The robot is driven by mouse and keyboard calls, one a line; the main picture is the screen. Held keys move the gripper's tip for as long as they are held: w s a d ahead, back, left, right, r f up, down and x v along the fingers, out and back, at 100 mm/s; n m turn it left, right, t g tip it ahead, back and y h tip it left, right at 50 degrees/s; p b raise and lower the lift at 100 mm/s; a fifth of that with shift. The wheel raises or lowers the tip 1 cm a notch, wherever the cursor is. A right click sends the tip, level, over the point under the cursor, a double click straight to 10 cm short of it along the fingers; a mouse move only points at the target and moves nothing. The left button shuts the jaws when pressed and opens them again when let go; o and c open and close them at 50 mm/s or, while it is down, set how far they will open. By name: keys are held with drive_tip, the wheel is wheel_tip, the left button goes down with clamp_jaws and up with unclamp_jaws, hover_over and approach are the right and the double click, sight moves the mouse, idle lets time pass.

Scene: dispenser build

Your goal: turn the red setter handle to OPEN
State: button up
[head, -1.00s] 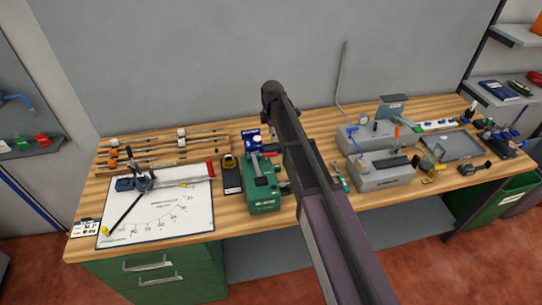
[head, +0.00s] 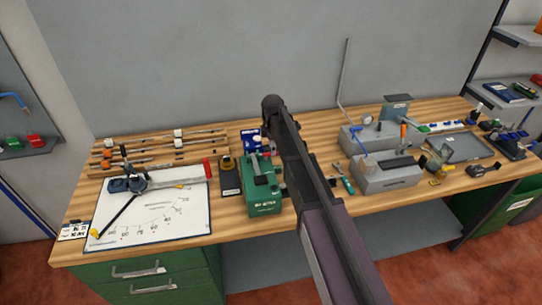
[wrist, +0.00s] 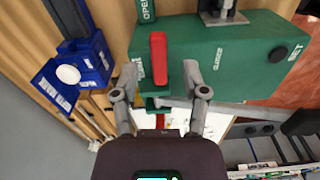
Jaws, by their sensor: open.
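The red setter handle (wrist: 158,58) is a short red bar on the face of the green setter box (wrist: 225,65). The word OPEN (wrist: 145,11) is printed at the top of the wrist view, above the handle's upper end. My gripper (wrist: 162,69) is open, with one fingertip on either side of the handle and a visible gap to it on each side. I cannot tell how deep the fingers reach. In the head view the green setter box (head: 263,197) stands mid-bench, and my arm hides the gripper.
A blue box with a white round top (wrist: 68,74) stands left of the setter in the wrist view. A white angle sheet (head: 150,218) lies to the left in the head view. Grey fixtures (head: 388,175) stand to the right. A tall grey wall backs the bench.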

drive_tip(key=shift+f+b, duration=0.75)
drive_tip(key=shift+f, duration=0.25)
clamp_jaws()
